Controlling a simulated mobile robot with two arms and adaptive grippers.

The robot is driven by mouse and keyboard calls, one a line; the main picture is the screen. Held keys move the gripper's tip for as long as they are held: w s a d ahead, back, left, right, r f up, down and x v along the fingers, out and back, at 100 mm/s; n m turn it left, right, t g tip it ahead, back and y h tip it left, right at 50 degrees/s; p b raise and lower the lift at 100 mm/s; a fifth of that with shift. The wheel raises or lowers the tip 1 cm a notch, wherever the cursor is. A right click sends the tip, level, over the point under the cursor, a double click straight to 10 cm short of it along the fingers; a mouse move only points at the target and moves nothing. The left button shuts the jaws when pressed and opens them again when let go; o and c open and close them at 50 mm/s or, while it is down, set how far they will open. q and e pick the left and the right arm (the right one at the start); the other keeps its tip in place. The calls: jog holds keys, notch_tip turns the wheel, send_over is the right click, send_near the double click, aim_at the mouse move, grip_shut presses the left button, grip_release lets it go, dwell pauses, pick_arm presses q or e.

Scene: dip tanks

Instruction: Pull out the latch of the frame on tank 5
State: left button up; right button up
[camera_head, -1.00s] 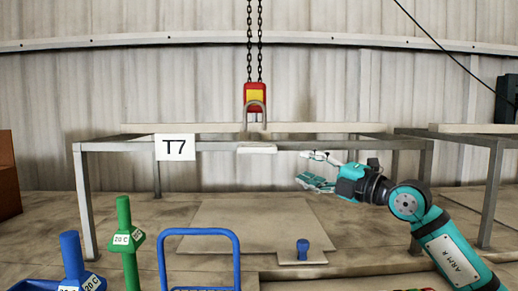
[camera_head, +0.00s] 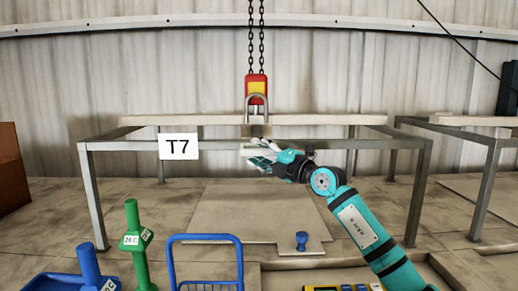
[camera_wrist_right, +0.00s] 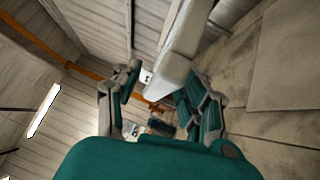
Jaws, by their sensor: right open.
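A metal frame (camera_head: 300,146) with a white T7 sign (camera_head: 179,147) stands ahead; no label reading 5 is in view. A pale block (camera_head: 248,152) sticks out at the middle of its front bar, below the hook. My right gripper (camera_head: 258,157) is at this block and hides part of it. In the right wrist view, my right gripper (camera_wrist_right: 160,82) is open, with a pale bar (camera_wrist_right: 172,68) between its fingers. I cannot tell whether the fingers touch it. My left gripper is not in view.
A red and yellow hoist block (camera_head: 257,88) with a grey hook (camera_head: 257,104) hangs on chains above the frame's middle. Blue (camera_head: 90,268) and green (camera_head: 133,245) handles and a blue rack (camera_head: 205,239) stand at front left. A blue knob (camera_head: 302,241) sits on the floor lid.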

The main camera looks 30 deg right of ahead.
jog(key=shift+c, duration=0.3)
grip_shut()
